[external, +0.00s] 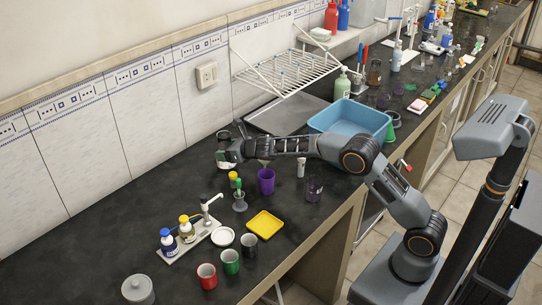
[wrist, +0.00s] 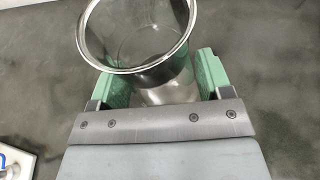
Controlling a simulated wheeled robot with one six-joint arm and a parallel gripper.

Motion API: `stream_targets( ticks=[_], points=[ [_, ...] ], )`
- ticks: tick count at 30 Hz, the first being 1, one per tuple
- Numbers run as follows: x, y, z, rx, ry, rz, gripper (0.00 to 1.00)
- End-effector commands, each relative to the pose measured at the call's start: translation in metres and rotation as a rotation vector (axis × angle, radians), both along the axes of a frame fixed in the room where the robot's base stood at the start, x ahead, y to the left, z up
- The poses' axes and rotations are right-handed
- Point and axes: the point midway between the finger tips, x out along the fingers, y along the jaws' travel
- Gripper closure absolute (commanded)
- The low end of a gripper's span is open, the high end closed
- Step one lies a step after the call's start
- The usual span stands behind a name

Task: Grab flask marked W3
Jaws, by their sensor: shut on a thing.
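A clear glass vessel (wrist: 165,58) with a wide round rim sits between the green fingertips of my gripper (wrist: 165,80) in the wrist view. The fingers press on it from both sides, and its open mouth faces the camera. No W3 marking is readable, so I cannot tell its label. In the external view my gripper (external: 229,156) is at the end of the stretched arm, over the dark bench near the tiled wall.
A purple cup (external: 266,182), a small flask (external: 240,203) and a dark purple glass (external: 314,188) stand in front of the arm. A blue tub (external: 350,117) is behind it, with a drying rack (external: 285,72) on the wall.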

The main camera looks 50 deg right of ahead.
Motion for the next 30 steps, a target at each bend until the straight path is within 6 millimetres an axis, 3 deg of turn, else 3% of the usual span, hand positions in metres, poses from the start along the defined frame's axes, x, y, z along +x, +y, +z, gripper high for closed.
stream_targets(
  ticks=[4, 21, 30],
  points=[
    [-0.001, 0.0, 0.02, 0.001, -0.003, 0.0, 0.59],
    [-0.05, -0.007, 0.076, 0.001, -0.003, 0.0, 0.59],
    [-0.082, -0.012, 0.088, 0.001, -0.003, 0.0, 0.59]
  ],
)
